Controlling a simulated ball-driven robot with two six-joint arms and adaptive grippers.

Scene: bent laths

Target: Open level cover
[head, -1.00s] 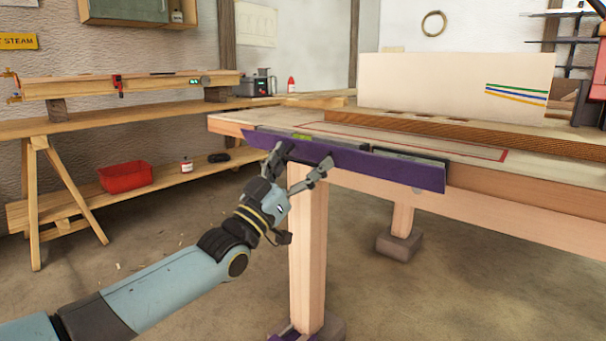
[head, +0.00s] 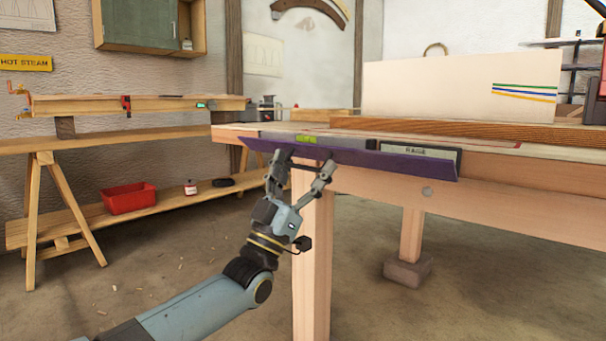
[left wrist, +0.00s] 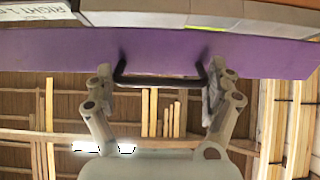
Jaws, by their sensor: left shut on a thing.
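A long grey level (head: 340,145) with a yellow-green vial (head: 306,139) lies along the table's front edge. Its long purple cover (head: 400,166) slants out and down along the level's front, leaving the vial and a pale label (head: 416,152) exposed. My left gripper (head: 300,168) is below the cover, coming from the front. In the left wrist view its fingers (left wrist: 160,82) are shut on the cover's black handle (left wrist: 150,82), which sticks out from the purple cover (left wrist: 70,50). The handle is hardly visible in the head view. My right gripper is not in view.
The level's wooden table (head: 540,195) has a thick leg (head: 312,260) just behind my left gripper. A white board (head: 430,88) stands on top. At the left are a workbench (head: 130,140), a red tray (head: 130,199) and a small bottle (head: 190,187). The floor in front is mostly clear.

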